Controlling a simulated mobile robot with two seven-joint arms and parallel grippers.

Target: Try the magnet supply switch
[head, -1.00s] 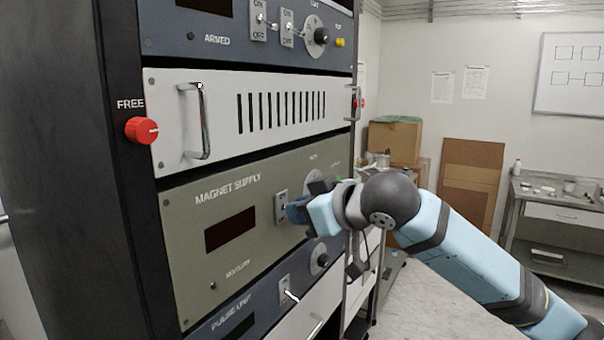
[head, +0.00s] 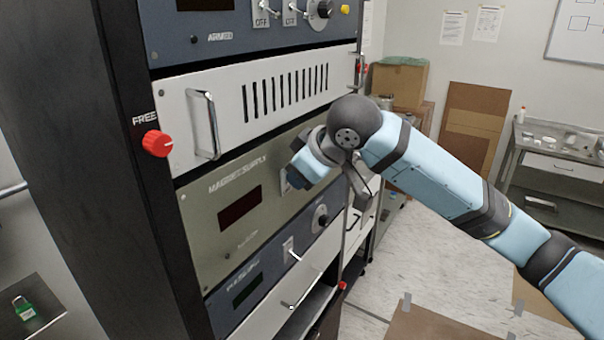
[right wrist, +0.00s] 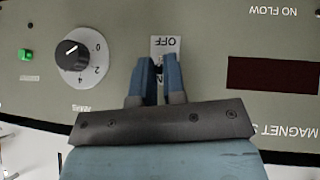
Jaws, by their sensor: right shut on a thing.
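The magnet supply (head: 207,222) is a grey-green rack panel with a dark display. My right gripper (right wrist: 157,68) reaches its switch plate, and its blue fingers are shut on the switch lever, which they mostly hide. In the right wrist view the panel appears upside down, and the switch plate (right wrist: 165,43) shows an OFF label beyond the fingertips. The lever's position cannot be made out. In the head view my right gripper (head: 300,177) covers most of the switch. My left gripper is not in view.
A knob (right wrist: 80,55) and a green button (right wrist: 25,55) sit beside the switch. A white panel with a handle (head: 205,125) is above, and a blue pulse unit (head: 250,285) below. A red FREE knob (head: 157,144) is on the rack post.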

